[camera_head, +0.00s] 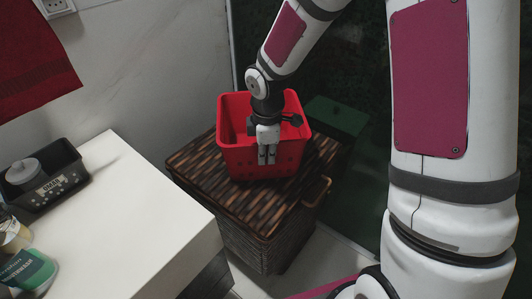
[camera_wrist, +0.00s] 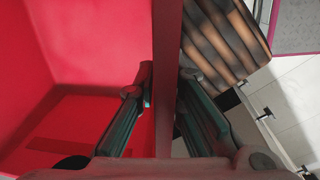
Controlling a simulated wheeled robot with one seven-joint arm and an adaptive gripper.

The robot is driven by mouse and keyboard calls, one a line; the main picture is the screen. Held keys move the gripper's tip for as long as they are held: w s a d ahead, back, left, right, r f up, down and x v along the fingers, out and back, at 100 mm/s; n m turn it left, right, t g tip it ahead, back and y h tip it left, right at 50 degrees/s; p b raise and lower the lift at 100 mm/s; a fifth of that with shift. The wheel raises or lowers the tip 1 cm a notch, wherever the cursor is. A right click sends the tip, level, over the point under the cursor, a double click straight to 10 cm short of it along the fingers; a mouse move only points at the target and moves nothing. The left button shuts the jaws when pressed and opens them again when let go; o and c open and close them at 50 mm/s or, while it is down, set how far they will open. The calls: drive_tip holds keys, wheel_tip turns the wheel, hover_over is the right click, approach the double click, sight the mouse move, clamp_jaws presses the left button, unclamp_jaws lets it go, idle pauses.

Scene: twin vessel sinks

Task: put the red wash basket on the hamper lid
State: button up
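The red wash basket (camera_head: 240,160) is upright over the woven brown hamper lid (camera_head: 200,158). Its base looks to be on the lid, though a small gap would be hard to see. My gripper (camera_head: 267,156) points down at the basket's near side. In the wrist view, the basket wall (camera_wrist: 168,60) runs between my two fingers (camera_wrist: 168,85), which close in on it from both sides. The red inside of the basket is left of the wall. Part of the lid (camera_wrist: 225,45) shows on the right.
A white counter (camera_head: 130,210) stands at the left with a black basket (camera_head: 45,182) and a green-labelled container (camera_head: 28,270). A red towel (camera_head: 35,60) hangs on the wall. A dark green box (camera_head: 336,115) is behind the hamper. A hamper handle (camera_head: 317,192) sticks out at the right.

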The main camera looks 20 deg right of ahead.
drive_tip(key=shift+o, duration=0.5)
drive_tip(key=shift+r, duration=0.25)
drive_tip(key=r+p, duration=0.1)
drive_tip(key=r, duration=0.2)
drive_tip(key=r+p, duration=0.1)
drive_tip(key=r, duration=0.3)
drive_tip(key=s+r+p, duration=0.1)
drive_tip(key=r, duration=0.3)
drive_tip(key=s+d+r+m+h, duration=0.1)
drive_tip(key=s+d+r+m, duration=0.3)
drive_tip(key=s+r+m, duration=0.75)
drive_tip(key=s+m, duration=0.1)
drive_tip(key=s, duration=0.8)
drive_tip(key=s+r+m+y, duration=0.1)
drive_tip(key=s+r+m, duration=0.1)
drive_tip(key=s, duration=0.8)
drive_tip(key=shift+d+m+t, duration=0.15)
drive_tip(key=shift+m+t, duration=0.15)
drive_tip(key=shift+m, duration=0.55)
drive_tip(key=shift+r, duration=0.1)
